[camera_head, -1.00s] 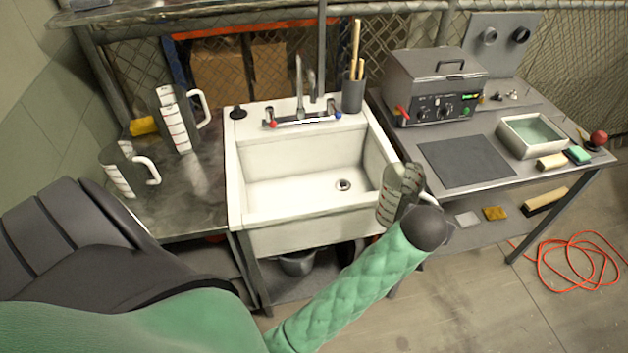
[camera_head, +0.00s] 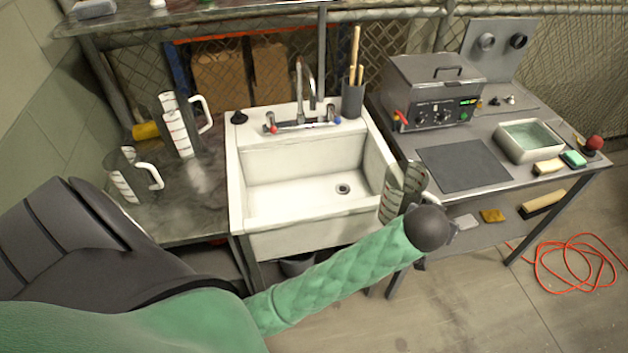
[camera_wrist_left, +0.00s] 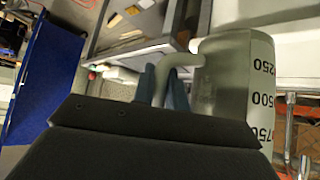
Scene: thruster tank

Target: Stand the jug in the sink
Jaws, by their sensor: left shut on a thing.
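A grey translucent measuring jug (camera_head: 392,194) with a white scale and red marks is held beside the sink's front right corner. The wrist view shows this jug (camera_wrist_left: 220,85) with its pale handle (camera_wrist_left: 178,62) between the fingers. My left gripper (camera_head: 414,203) is shut on the handle; the wrist view shows its blue-grey fingers (camera_wrist_left: 162,86). My forearm hides part of the jug and gripper. The white sink (camera_head: 300,190) is empty, its drain at the bottom right. My right gripper is not in view.
Two similar jugs (camera_head: 178,125) (camera_head: 128,175) stand on the left counter. A faucet (camera_head: 303,95) and a grey holder with wooden sticks (camera_head: 353,98) are at the sink's back. The right table holds a grey tank (camera_head: 432,90), a dark mat (camera_head: 464,163) and a tray (camera_head: 530,128).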

